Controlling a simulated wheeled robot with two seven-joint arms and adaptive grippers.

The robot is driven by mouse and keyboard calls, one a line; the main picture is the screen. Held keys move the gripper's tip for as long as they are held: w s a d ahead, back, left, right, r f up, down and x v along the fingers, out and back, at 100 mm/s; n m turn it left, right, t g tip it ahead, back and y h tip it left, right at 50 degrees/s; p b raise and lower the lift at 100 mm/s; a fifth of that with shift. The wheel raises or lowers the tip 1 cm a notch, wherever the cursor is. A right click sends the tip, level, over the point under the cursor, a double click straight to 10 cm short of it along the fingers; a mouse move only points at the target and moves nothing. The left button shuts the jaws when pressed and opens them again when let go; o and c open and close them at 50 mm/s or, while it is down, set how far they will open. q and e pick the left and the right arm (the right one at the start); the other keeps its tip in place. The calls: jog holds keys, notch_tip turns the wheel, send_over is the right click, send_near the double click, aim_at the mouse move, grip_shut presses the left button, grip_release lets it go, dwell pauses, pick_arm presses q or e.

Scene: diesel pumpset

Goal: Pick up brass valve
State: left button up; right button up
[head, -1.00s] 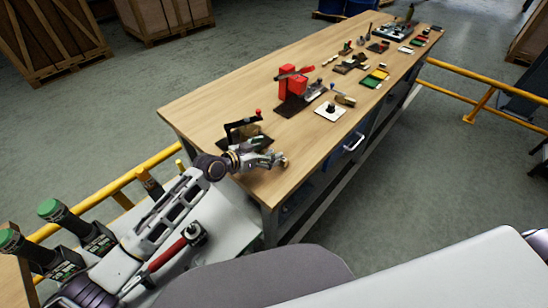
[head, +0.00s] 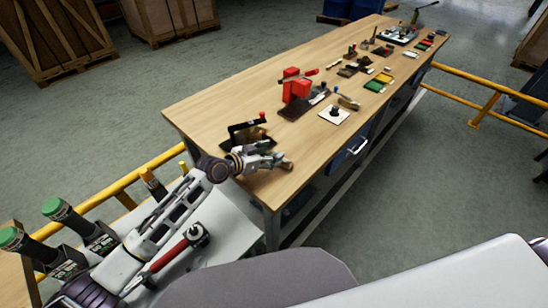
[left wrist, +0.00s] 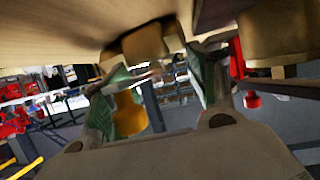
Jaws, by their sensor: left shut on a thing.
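The brass valve (head: 286,165) shows as a small tan-gold piece at the fingertips of my left gripper (head: 277,160), near the close corner of the workbench. The gripper is shut on it, and the fingers hide much of its shape. In the left wrist view, a brass-coloured body (left wrist: 145,43) shows near the green-padded fingertips of the gripper (left wrist: 160,78), close to the wooden surface. I cannot tell whether the valve touches the bench or is slightly raised. My right gripper is not in view.
A black-handled fixture with a red knob (head: 262,115) stands just behind my left gripper. A red device (head: 296,87) and a white plate (head: 334,114) stand farther along the workbench (head: 215,98). A yellow rail (head: 150,167) runs at the left. The bench's near-left area is clear.

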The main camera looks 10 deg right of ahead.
pick_arm(q)
jog(key=shift+r, duration=0.6)
notch_tip(320, 180, up, 9)
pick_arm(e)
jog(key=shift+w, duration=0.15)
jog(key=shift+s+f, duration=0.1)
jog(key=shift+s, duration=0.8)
pick_arm(q)
jog(key=shift+f, duration=0.1)
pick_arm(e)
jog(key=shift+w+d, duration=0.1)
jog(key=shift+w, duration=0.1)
